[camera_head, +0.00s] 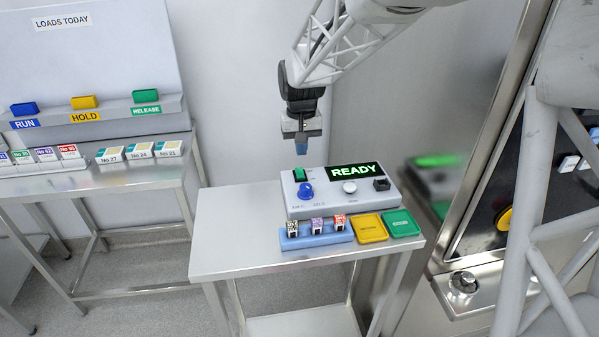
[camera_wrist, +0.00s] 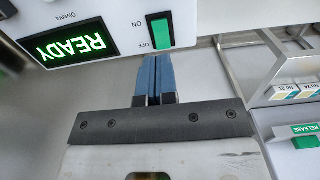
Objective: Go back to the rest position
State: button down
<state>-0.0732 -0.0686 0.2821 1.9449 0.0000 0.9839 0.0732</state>
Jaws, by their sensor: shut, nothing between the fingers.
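My gripper (camera_head: 301,148) hangs pointing down above the back left of the control box, in the head view. Its blue fingers are shut together with nothing between them, as the wrist view (camera_wrist: 153,62) also shows. The control box (camera_head: 330,205) stands on a steel table (camera_head: 225,235). Its display (camera_head: 355,170) reads READY in green. A green ON/OFF switch (camera_head: 300,174) sits at its back left corner, just below my fingertips in the head view. A blue knob (camera_head: 305,191) and a pale round button (camera_head: 349,187) are on its top. The fingers appear apart from the box.
In front of the box are a blue rack (camera_head: 318,239) with small tagged pieces, a yellow tray (camera_head: 370,228) and a green tray (camera_head: 402,223). A second table at left holds a shelf (camera_head: 95,116) with coloured blocks and numbered boxes (camera_head: 140,151). A steel cabinet stands at right.

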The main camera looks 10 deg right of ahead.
dwell(0.3)
jog(key=s+d+r+t, duration=0.1)
jog(key=s+d+r, duration=0.1)
jog(key=s, duration=1.5)
jog(key=s+d+r+t, duration=0.1)
jog(key=s+d+r, duration=0.1)
jog(key=s, duration=1.5)
jog(key=shift+s+d+t, duration=0.3)
jog(key=shift+d, duration=0.25)
jog(key=c, duration=1.8)
grip_release()
jog(key=shift+r, duration=0.1)
